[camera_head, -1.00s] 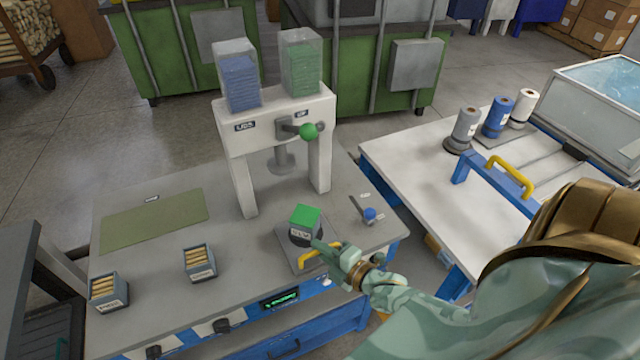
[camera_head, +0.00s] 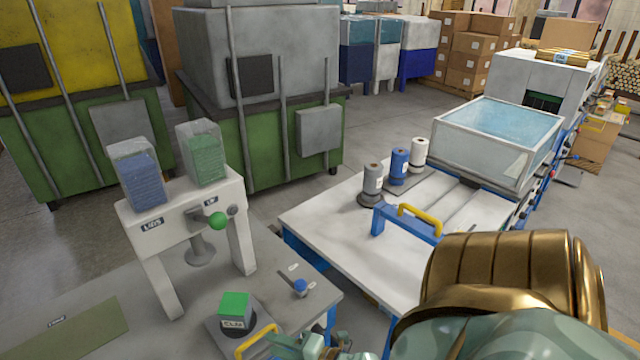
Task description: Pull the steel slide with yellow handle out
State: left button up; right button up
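The steel slide (camera_head: 216,323) lies on the grey bench at the bottom of the head view. My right gripper (camera_head: 284,346) is at the lower edge, right beside the handle. Its fingertips are small and partly cut off, so I cannot tell whether they are open or touch the handle. My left gripper is not in view.
A white press (camera_head: 150,212) with a green-knobbed lever (camera_head: 218,221) stands behind the slide. A small blue-knobbed lever (camera_head: 300,287) is to the right. A white table (camera_head: 320,225) carries spools and a blue frame with another yellow handle (camera_head: 421,218).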

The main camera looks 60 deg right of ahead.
jog(key=v, duration=1)
jog(key=shift+s, duration=0.4)
jog(key=shift+r, duration=0.1)
